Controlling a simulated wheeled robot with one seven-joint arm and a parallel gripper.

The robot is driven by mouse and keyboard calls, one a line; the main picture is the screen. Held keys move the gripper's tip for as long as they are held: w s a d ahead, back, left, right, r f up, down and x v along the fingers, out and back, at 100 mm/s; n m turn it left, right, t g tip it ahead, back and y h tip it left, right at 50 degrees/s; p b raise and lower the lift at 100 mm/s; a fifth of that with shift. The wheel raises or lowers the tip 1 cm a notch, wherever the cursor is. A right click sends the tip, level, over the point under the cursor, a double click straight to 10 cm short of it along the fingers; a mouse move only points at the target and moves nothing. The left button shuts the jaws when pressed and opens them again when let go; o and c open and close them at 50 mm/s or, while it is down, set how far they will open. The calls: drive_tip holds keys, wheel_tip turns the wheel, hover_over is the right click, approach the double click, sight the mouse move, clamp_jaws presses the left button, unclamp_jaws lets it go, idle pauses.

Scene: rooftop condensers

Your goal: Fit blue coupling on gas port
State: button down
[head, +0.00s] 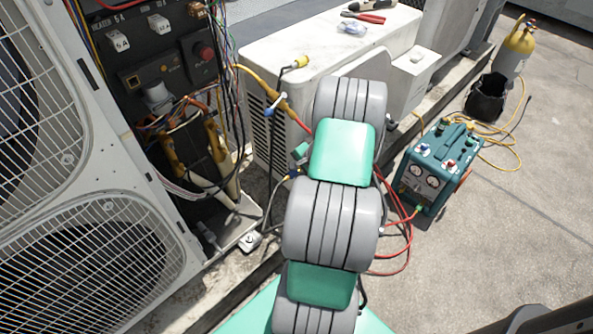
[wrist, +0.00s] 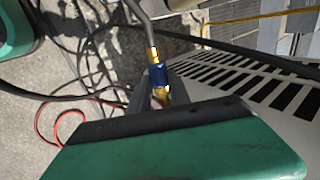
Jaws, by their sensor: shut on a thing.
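The blue coupling (wrist: 158,75) shows in the wrist view with brass ends and a grey hose running up from it. It stands at the dark edge of my gripper (wrist: 160,108), whose green body fills the bottom of that view. In the head view, a small dark blue piece (head: 294,173), apparently the coupling, shows beside my arm, just below the green tip of my gripper (head: 301,151). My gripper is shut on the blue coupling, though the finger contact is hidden. I cannot make out the gas port or whether the coupling touches it.
The white condenser (head: 300,75) stands behind my arm, with a yellow-capped hose and pliers (head: 363,17) on top. An open electrical panel (head: 165,50) is at left. A teal recovery machine (head: 436,165) and red hoses (head: 408,240) are at right. Bare floor lies lower right.

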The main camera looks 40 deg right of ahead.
sight(287, 178)
drive_tip(key=shift+a, duration=0.35)
drive_tip(key=shift+a+p, duration=0.9)
drive_tip(key=shift+a, duration=1.15)
drive_tip(key=c, duration=1.8)
unclamp_jaws()
clamp_jaws()
drive_tip(key=shift+s, duration=0.1)
